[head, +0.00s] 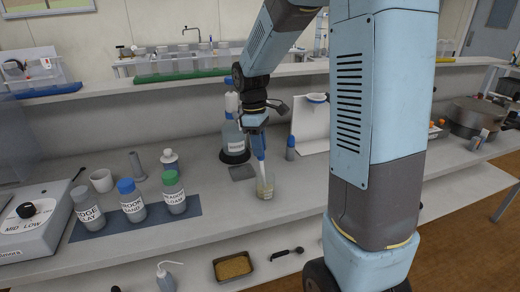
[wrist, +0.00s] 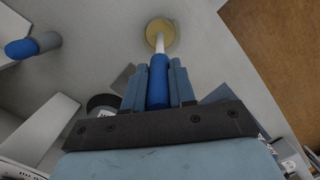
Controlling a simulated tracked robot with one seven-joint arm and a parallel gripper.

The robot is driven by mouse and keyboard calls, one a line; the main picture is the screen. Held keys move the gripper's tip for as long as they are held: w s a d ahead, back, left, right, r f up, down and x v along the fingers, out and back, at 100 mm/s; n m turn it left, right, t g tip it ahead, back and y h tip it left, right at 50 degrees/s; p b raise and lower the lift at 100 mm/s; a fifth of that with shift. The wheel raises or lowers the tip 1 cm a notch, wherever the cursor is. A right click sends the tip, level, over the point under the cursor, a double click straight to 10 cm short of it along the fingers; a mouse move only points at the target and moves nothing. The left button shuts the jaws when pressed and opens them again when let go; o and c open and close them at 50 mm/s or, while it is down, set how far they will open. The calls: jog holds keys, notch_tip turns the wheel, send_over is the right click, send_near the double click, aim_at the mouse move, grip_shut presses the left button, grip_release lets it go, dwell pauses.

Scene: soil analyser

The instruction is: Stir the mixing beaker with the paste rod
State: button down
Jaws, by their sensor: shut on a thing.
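The mixing beaker (head: 265,188) is a small clear vessel with yellowish contents on the bench, right of the bottles. In the wrist view the beaker (wrist: 172,46) appears as a round, tan-filled opening at the top. My gripper (head: 257,134) is above the beaker, shut on the blue handle of the paste rod (head: 262,168). In the wrist view the rod (wrist: 158,84) sits between my gripper's two blue fingers (wrist: 158,88). Its white shaft points down, and its lower end appears inside the beaker's mouth. How deep the tip sits is hard to tell.
Several labelled bottles (head: 132,205) stand on a dark mat (head: 96,232) to the left. A large clear bottle (head: 235,140) stands behind the beaker, and a blue-topped grey cylinder (head: 291,148) to its right. A hotplate-like device (head: 35,225) is far left. Bench front right of the beaker is clear.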

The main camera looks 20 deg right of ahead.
jog(key=shift+w+a+r, duration=0.1)
jog(key=shift+w+r, duration=0.05)
jog(key=shift+r, duration=1.05)
jog(key=shift+w+a+r, duration=0.1)
jog(key=shift+w+r, duration=0.05)
jog(key=shift+r, duration=1)
jog(key=shift+w+a+r, duration=0.1)
jog(key=shift+w+r, duration=0.05)
jog(key=shift+r, duration=1.05)
jog(key=shift+r, duration=2)
